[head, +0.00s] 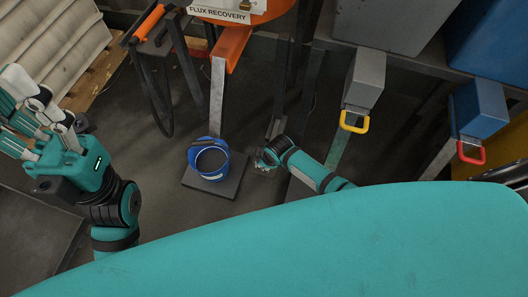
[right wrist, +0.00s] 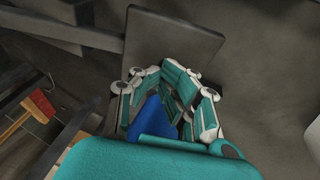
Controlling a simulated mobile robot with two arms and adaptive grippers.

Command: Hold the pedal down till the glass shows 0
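My right gripper (head: 266,160) is low by the floor, just right of the blue bucket (head: 210,158). In the right wrist view its jointed fingers (right wrist: 165,85) bend around a blue surface (right wrist: 168,122); I cannot tell whether this is the bucket or whether the fingers press on it. A dark bar (head: 275,129) reaches down to my right gripper; I cannot tell whether it belongs to the pedal. No pedal is clearly visible, and no glass with a reading is in view. My left gripper (head: 22,118) is raised at the left, fingers apart and empty.
The bucket stands on a dark plate (head: 232,184) below an orange chute (head: 230,46) labelled FLUX RECOVERY. Yellow (head: 354,122) and red (head: 471,153) handles hang at the right. A pale ribbed stack (head: 55,45) on wood is at the upper left.

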